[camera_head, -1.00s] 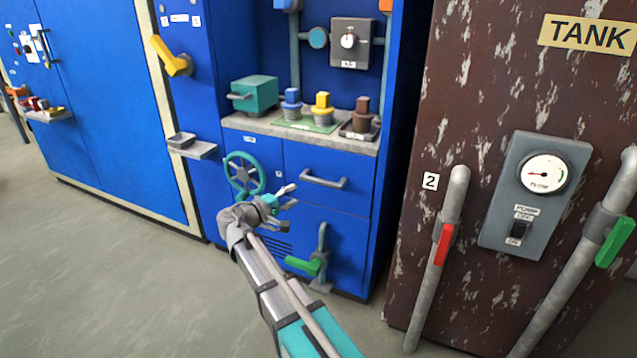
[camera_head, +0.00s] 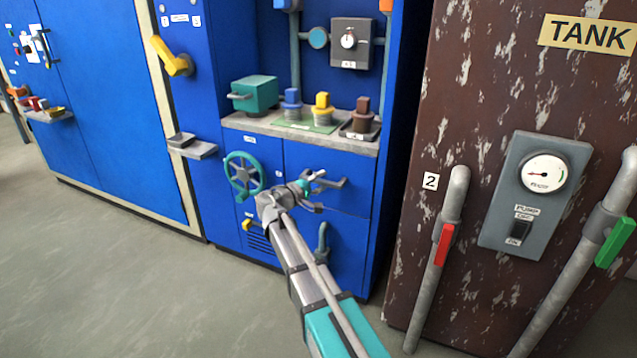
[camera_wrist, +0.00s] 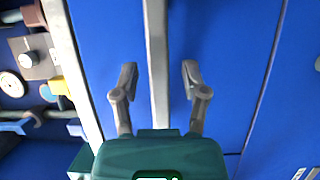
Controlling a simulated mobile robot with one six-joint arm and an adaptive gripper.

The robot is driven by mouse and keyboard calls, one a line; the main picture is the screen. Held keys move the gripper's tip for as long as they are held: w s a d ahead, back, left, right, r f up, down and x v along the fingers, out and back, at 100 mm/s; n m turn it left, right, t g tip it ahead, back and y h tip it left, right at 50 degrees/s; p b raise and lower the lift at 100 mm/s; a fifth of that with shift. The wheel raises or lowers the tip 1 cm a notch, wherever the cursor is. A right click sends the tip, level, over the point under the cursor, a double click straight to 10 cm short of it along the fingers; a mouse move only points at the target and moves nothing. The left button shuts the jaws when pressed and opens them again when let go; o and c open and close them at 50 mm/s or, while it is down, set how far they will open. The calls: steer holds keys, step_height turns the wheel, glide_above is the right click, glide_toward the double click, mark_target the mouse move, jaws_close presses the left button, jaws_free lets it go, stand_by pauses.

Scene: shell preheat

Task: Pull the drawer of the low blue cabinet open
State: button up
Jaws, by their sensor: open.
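The low blue cabinet (camera_head: 345,243) stands at the middle, under a grey countertop. Its drawer front (camera_head: 302,158) is at the upper right of the cabinet and looks flush with it. The grey bar handle (camera_head: 340,184) shows its right part; my gripper hides the rest. In the wrist view the handle (camera_wrist: 157,60) runs up the picture between my two fingers. My gripper (camera_head: 320,192) is open in front of the drawer, and its fingertips in the wrist view (camera_wrist: 160,75) stand apart on either side of the handle, with gaps to it.
A teal handwheel (camera_head: 244,174) is just left of my gripper. The countertop (camera_head: 285,130) above bears a teal box (camera_head: 255,95) and several coloured plugs. The rusty tank (camera_head: 430,130) stands at right. Open floor (camera_head: 130,270) lies at left.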

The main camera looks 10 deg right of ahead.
jaws_close()
stand_by(0.3)
